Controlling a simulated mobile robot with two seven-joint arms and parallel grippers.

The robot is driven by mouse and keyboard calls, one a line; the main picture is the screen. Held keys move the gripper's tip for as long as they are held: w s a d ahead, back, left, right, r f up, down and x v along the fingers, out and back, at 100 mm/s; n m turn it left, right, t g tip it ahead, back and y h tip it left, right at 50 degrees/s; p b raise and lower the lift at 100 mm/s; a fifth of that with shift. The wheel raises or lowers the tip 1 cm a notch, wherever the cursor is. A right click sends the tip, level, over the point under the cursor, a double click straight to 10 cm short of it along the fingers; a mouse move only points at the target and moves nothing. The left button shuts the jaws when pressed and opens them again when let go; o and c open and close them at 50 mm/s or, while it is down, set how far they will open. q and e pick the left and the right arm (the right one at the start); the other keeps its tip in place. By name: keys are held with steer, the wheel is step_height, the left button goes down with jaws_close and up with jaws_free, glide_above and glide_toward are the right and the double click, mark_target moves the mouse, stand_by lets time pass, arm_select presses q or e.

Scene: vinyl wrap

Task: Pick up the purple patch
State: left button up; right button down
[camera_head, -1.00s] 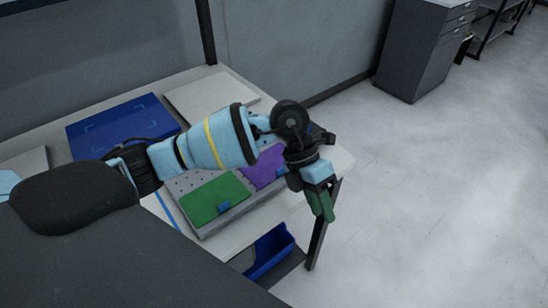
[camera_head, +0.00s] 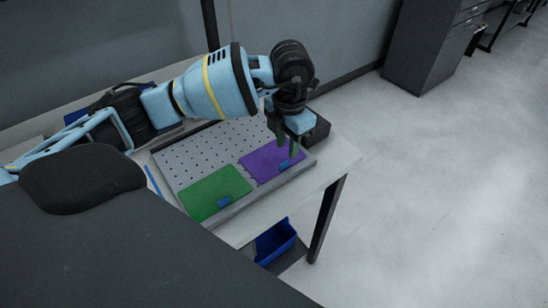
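The purple patch (camera_head: 260,164) lies flat on a grey perforated board (camera_head: 190,155) on the table, at the board's right side. A small blue tab (camera_head: 285,164) sits on the patch's right front edge. My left gripper (camera_head: 287,147) points down over the right part of the patch, close to the tab. Whether the fingertips touch the patch or tab cannot be told. My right gripper is not in view.
A green patch (camera_head: 215,193) with its own blue tab (camera_head: 223,202) lies left of the purple one. A dark block (camera_head: 316,130) stands behind the gripper at the right. A blue bin (camera_head: 275,242) is below the table. The table's right corner (camera_head: 340,158) is bare.

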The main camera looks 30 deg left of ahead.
mark_target(286, 159)
arm_select(q)
steer(key=shift+s+d+f, duration=0.1)
steer(key=shift+s+f, duration=0.05)
steer(key=shift+f, duration=2.45)
jaws_close()
